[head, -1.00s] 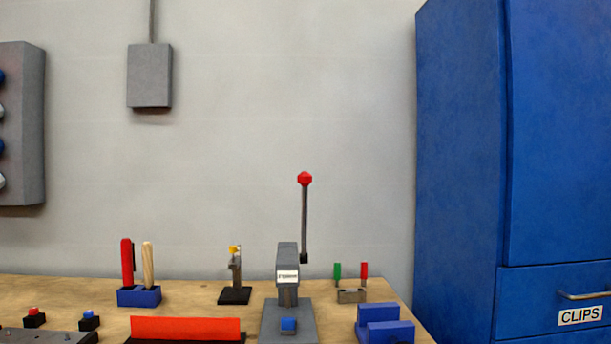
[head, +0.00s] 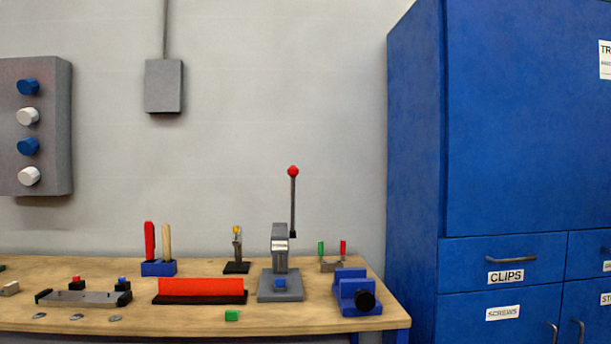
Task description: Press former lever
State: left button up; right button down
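The former is a grey press (head: 279,262) on a flat grey base, standing near the right end of the wooden workbench. Its lever (head: 293,205) is a thin dark rod that stands upright at the press's right side, topped by a red ball knob (head: 293,171). A blue block (head: 280,283) sits on the press base under the head. A small white label, too small to read, is on the press front. Neither of my grippers is in view.
The wooden workbench (head: 120,324) holds a red bar (head: 201,287) left of the press and a blue vise (head: 355,292) right of it. A blue cabinet (head: 415,150) stands at the right. A small green block (head: 232,315) lies at the front.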

aim_at(293, 171)
jog(key=k, duration=0.5)
jog(key=u, duration=0.75)
jog(key=i, duration=1.45)
jog(key=z, duration=0.7)
